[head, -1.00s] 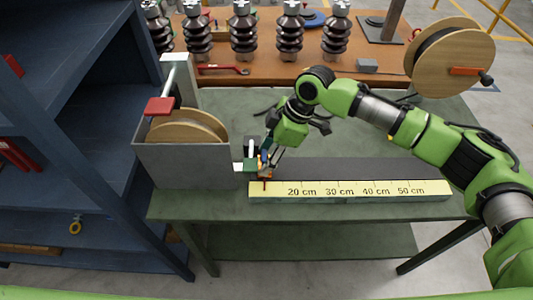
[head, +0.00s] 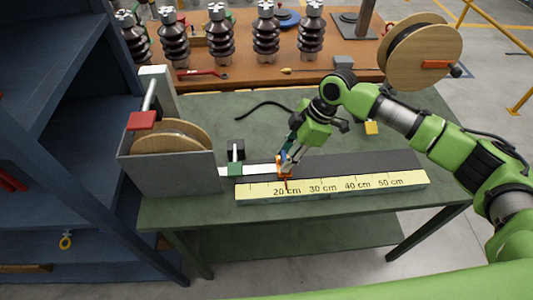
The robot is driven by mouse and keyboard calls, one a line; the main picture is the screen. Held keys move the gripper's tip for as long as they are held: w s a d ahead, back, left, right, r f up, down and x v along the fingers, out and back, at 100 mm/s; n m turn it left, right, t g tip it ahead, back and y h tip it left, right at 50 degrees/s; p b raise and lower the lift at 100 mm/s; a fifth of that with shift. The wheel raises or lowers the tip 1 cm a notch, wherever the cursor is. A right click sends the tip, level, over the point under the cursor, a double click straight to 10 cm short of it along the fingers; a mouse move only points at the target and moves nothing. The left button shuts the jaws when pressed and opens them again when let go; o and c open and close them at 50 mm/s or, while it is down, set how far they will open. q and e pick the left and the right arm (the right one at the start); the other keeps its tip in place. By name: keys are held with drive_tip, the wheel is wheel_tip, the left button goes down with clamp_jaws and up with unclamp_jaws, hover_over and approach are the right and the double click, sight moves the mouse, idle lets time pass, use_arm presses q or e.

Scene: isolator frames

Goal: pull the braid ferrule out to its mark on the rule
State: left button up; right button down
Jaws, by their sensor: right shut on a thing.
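My right gripper (head: 287,160) is shut on the small orange ferrule (head: 284,173), which stands at the rule's back edge. The white braid (head: 260,169) runs straight from the green guide (head: 235,169) beside the grey reel box (head: 172,175) to the ferrule. A thin red pointer (head: 286,185) below the ferrule reaches over the yellow rule (head: 335,185), close to the 20 cm label. The rule reads 20 to 50 cm, rising to the right. I cannot make out a separate mark on it. My left gripper is not in view.
The dark track (head: 370,164) right of the ferrule is clear. The reel box holds a wooden reel (head: 175,137), with a red-handled lever (head: 142,121) above. A black cable (head: 262,106) and a yellow block (head: 371,127) lie on the green bench. Insulators (head: 221,40) stand on the table behind.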

drive_tip(key=shift+d, duration=0.25)
drive_tip(key=shift+a, duration=0.1)
drive_tip(key=c, duration=1.5)
unclamp_jaws()
drive_tip(key=v, duration=1.2)
drive_tip(key=shift+a, duration=0.1)
